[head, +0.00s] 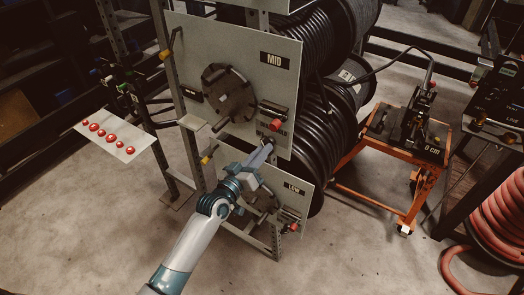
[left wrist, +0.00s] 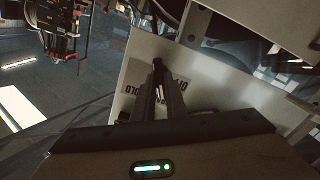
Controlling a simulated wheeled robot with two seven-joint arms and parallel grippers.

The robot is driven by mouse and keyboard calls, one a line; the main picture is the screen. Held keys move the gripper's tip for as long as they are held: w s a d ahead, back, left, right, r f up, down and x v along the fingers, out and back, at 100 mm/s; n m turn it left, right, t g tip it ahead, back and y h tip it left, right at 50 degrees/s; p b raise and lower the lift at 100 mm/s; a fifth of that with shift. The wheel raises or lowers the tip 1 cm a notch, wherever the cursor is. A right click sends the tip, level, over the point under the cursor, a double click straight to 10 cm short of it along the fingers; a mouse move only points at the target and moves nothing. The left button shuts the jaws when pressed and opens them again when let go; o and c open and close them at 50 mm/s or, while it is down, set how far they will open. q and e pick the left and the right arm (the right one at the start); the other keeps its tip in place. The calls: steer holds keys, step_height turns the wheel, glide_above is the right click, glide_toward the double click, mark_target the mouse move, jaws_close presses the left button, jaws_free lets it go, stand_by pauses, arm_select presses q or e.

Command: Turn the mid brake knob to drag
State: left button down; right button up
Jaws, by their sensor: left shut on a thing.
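The pale panel marked MID (head: 235,50) stands upright in front of black hose reels. It carries a dark round disc (head: 229,97) and a black fitting with a red end (head: 275,125) at its lower right. My left gripper (head: 267,145) reaches up to the lower right of this panel, just below the red end. It is shut on the mid brake knob, which is mostly hidden by the fingers. In the left wrist view the closed fingers (left wrist: 157,75) cover part of the printed label (left wrist: 172,87); HOLD is partly readable, and the knob's setting cannot be told. My right gripper is not in view.
The LOW panel (head: 308,180) sits below, behind my forearm, with its own red-ended fitting (head: 293,227). An orange cart (head: 378,188) and a red hose coil (head: 497,215) stand at right. Floor in front is clear.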

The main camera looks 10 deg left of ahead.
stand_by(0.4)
arm_select(q)
steer(key=c, duration=1.8)
jaws_free()
steer(key=b+v, duration=0.4)
steer(key=v, duration=1.3)
steer(key=shift+s+b, duration=0.15)
steer(key=shift+b, duration=0.25)
